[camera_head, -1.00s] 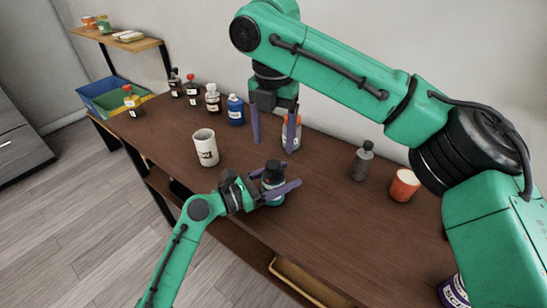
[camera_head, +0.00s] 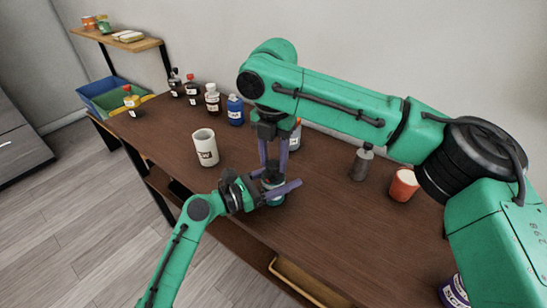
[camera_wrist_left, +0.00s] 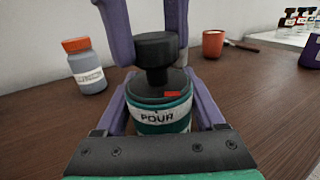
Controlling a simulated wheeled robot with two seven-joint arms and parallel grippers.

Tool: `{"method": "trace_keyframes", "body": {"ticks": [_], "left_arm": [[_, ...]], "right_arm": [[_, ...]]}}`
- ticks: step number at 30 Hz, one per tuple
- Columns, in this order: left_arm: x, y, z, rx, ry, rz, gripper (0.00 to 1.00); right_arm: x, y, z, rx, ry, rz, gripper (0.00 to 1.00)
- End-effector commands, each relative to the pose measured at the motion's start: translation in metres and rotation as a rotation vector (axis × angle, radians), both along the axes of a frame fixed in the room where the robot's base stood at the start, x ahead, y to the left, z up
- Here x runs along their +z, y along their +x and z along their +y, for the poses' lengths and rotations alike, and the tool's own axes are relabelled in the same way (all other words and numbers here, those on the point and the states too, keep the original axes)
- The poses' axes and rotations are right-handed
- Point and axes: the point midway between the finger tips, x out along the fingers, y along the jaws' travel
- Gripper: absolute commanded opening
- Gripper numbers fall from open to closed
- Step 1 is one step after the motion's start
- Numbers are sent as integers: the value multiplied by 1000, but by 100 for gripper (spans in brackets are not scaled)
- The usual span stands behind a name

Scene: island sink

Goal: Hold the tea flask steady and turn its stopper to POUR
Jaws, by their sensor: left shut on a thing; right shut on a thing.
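The tea flask (camera_head: 276,201) stands upright on the brown table. In the left wrist view its teal body (camera_wrist_left: 160,127) has a white band reading POUR. Its black stopper (camera_wrist_left: 156,50) sits on top. A red mark (camera_wrist_left: 172,94) lies on the dark top beneath the knob, slightly right of the word POUR. My left gripper (camera_head: 281,186) is shut on the flask body, one finger on each side. My right gripper (camera_head: 273,170) reaches down from above and is shut on the stopper, which its fingers partly hide in the head view.
A white mug (camera_head: 205,148) stands to the left. Several bottles stand along the back, including a blue one (camera_head: 235,110). A grey bottle (camera_head: 361,163) and an orange cup (camera_head: 404,184) stand to the right. An orange-capped bottle (camera_wrist_left: 84,65) is behind the flask.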

Motion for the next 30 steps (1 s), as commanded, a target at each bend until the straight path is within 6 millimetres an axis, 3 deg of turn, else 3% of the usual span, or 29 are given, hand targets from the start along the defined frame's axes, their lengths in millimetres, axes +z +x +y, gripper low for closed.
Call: {"method": "trace_keyframes", "body": {"ticks": [11, 30], "left_arm": [[-1, 0, 1, 2, 1, 2, 9], [-1, 0, 1, 2, 2, 2, 9]], "right_arm": [[0, -1, 1, -146, 1, 2, 0], [0, -1, 0, -729, 0, 1, 0]]}}
